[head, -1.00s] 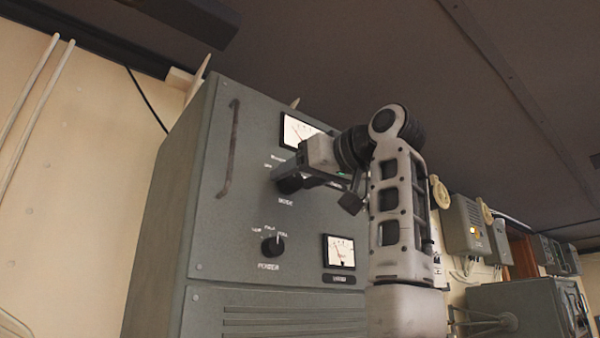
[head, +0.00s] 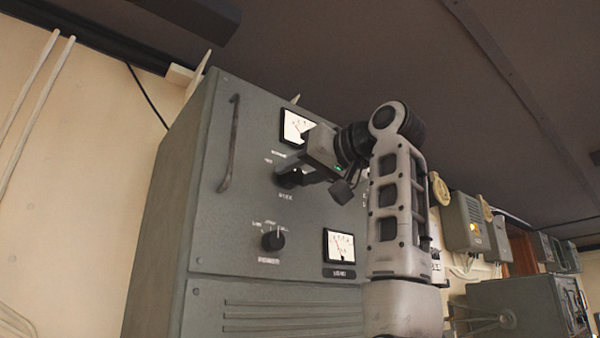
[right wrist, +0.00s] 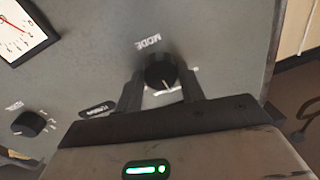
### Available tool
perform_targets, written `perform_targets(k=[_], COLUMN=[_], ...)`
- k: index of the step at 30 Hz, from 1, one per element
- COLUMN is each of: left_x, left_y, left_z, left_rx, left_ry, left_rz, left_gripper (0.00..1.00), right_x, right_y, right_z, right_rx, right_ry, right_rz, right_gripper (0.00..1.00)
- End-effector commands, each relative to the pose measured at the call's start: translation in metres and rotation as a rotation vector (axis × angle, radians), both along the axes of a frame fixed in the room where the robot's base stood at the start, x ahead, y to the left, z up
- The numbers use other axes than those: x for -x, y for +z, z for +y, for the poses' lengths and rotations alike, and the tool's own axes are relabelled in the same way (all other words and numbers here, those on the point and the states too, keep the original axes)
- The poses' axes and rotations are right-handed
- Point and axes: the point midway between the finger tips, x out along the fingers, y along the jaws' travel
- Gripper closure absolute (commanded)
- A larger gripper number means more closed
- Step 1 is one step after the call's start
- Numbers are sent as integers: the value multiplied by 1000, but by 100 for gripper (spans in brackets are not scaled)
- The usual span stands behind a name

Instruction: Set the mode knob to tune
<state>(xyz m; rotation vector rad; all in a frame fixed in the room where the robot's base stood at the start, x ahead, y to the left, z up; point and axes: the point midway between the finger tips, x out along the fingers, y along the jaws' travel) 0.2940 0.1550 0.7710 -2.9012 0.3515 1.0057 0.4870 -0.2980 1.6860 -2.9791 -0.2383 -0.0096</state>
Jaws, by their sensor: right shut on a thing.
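The mode knob (right wrist: 160,70) is a round black knob below a dial on the grey cabinet front. In the right wrist view it sits between the two dark fingers of my right gripper (right wrist: 161,88), which is shut on it. A pale pointer mark shows on the knob, towards the gripper body. The MODE label (right wrist: 148,43) appears upside down there. The position lettering is partly hidden and too blurred to read, so I cannot tell the setting. In the head view my right gripper (head: 292,178) covers much of the knob. My left gripper is not in view.
The grey cabinet (head: 215,225) carries a second black knob (head: 272,240) lower down, an upper meter (head: 297,126), a lower meter (head: 340,246) and a vertical handle (head: 229,145) at left. Wall boxes (head: 462,222) stand to the right.

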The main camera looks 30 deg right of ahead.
Motion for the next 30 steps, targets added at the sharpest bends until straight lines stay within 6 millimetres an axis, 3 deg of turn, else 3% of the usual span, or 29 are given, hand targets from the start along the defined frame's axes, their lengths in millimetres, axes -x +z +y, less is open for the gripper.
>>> perform_targets(k=[15, 30], left_x=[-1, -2], left_y=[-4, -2], left_z=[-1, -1], left_rx=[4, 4], left_ry=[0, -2], left_rz=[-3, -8], left_gripper=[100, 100], right_x=[0, 1], right_y=[-1, -1], right_z=[0, 0], right_rx=[-363, -460], right_ry=[2, 1], right_rz=[27, 33], right_gripper=[84, 84])
